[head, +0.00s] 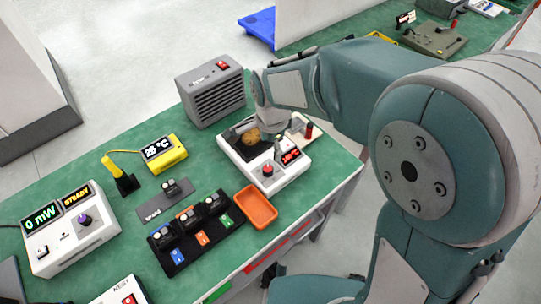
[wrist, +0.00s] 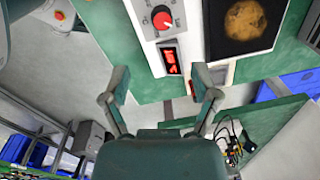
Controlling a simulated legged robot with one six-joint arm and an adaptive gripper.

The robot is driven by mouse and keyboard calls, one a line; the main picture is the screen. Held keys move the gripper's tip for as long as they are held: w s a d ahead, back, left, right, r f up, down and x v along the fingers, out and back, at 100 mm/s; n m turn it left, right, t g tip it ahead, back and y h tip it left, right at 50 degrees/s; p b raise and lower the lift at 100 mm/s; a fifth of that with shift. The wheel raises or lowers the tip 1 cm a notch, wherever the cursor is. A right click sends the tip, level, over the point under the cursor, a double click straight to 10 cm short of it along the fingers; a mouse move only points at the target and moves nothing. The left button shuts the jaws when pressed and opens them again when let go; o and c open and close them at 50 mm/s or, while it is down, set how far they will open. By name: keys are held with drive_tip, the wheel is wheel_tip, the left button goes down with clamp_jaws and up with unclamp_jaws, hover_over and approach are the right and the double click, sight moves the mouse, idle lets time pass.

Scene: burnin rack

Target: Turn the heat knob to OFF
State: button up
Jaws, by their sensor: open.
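The heat knob (head: 268,170) is a red dial on the front panel of a white hot plate unit (head: 301,170). In the wrist view the red knob (wrist: 163,20) has a pale pointer mark, but I cannot read its setting. A lit red display (head: 290,156) sits beside it; it also shows in the wrist view (wrist: 170,58). My gripper (wrist: 161,82) is open and empty, its two fingers spread wide. The knob lies beyond the fingertips, apart from them. In the head view my gripper is over the unit, partly hidden by my arm.
A brown round item (wrist: 243,20) lies on the unit's black plate. An orange tray (head: 257,208) stands in front of the unit. A grey vented box (head: 212,95) stands behind it, and a yellow meter (head: 163,154) to the left. A black tray (head: 193,238) holds several modules.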

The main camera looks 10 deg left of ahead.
sight(268, 169)
drive_tip(key=f, duration=1)
drive_tip(key=shift+w+a+f, duration=0.2)
drive_tip(key=shift+a, duration=0.2)
drive_tip(key=shift+a+f, duration=0.15)
drive_tip(key=shift+f, duration=0.4)
clamp_jaws()
